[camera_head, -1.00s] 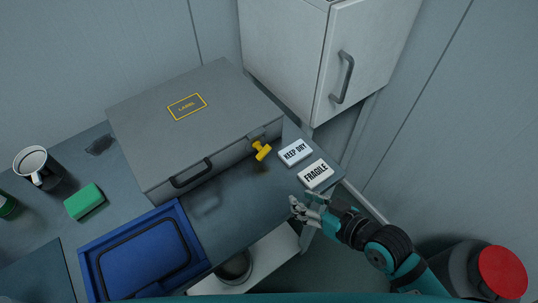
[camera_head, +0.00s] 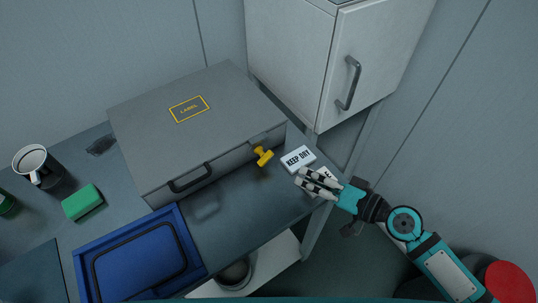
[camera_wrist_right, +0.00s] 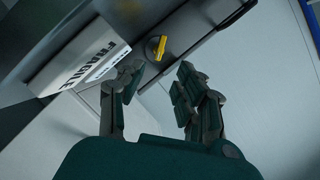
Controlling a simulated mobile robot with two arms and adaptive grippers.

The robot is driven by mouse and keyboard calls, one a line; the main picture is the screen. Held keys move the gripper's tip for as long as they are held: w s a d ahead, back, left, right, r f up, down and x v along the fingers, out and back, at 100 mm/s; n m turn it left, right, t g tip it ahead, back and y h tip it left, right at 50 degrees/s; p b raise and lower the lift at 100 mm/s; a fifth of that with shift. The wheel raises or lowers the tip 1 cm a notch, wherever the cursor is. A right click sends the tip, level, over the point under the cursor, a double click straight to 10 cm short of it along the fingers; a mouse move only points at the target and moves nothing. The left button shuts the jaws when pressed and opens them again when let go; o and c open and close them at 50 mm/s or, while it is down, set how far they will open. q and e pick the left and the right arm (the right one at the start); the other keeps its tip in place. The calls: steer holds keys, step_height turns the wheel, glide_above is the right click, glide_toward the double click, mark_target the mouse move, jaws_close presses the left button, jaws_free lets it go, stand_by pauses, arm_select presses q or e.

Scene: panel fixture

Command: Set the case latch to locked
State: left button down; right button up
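The grey case (camera_head: 200,120) lies closed on the table, with a yellow label on its lid and a dark handle on its front. The yellow latch (camera_head: 263,156) sits at the right end of the case's front; it also shows in the right wrist view (camera_wrist_right: 156,47), ahead of the fingers. My right gripper (camera_head: 302,179) is open and empty, over the FRAGILE block and a short way right of the latch, not touching it. Its fingers are spread apart in the right wrist view (camera_wrist_right: 152,82). My left gripper is not in view.
The KEEP DRY block (camera_head: 298,159) and the FRAGILE block (camera_wrist_right: 82,58) lie right of the latch. A blue tray (camera_head: 190,236), green sponge (camera_head: 82,202) and mug (camera_head: 38,167) are at the left. A white cabinet (camera_head: 290,45) stands behind the table's right end.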

mark_target(268, 160)
steer(key=p+x, duration=0.2)
steer(key=x, duration=1)
steer(key=shift+w+a, duration=0.15)
steer(key=shift+a, duration=0.05)
jaws_close()
